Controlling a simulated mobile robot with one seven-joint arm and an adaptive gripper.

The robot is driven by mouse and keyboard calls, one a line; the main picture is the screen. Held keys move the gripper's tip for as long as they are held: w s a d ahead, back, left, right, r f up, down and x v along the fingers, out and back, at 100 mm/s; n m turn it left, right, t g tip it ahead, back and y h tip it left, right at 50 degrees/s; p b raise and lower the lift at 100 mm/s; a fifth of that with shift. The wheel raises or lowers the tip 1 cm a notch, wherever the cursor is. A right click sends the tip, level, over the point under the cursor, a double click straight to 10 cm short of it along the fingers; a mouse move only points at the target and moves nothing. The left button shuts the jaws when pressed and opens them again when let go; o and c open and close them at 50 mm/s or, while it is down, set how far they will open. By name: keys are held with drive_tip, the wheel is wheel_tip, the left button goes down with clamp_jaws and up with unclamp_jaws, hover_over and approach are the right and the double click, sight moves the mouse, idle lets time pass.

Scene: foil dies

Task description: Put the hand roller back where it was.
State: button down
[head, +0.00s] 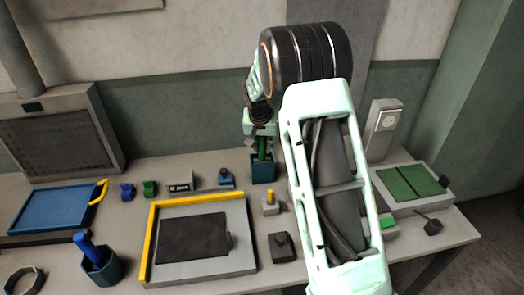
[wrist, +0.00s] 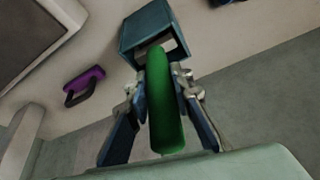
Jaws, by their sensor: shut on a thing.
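My gripper (head: 262,132) is at the back middle of the bench and points down over a dark blue square holder (head: 263,172). It is shut on a green handle (head: 262,149), which I take to be the hand roller's. In the wrist view, the green handle (wrist: 165,115) lies between the two fingers, and its far end meets the mouth of the blue holder (wrist: 150,22). A pale part shows at that mouth. Whether the tool rests on the holder's bottom is hidden.
A teal cup (head: 103,273) with a blue handle stands at front left. A grey plate with a yellow edge (head: 151,240) lies in the middle. A grey block with a yellow peg (head: 270,206) is near the holder. A green-topped pad (head: 412,182) is at right.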

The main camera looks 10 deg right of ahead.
sight(262, 153)
wheel_tip(262, 153, down, 2)
drive_tip(key=shift+w+f, duration=0.1)
drive_tip(key=shift+f, duration=0.05)
drive_tip(key=shift+s+f+b, duration=0.25)
drive_tip(key=shift+f+b, duration=0.35)
drive_tip(key=shift+f, duration=0.1)
drive_tip(key=c, duration=2.1)
unclamp_jaws()
drive_tip(key=shift+s+f, duration=0.1)
drive_tip(key=o, duration=0.4)
drive_tip(key=shift+w, duration=0.25)
drive_tip(key=shift+r, duration=0.25)
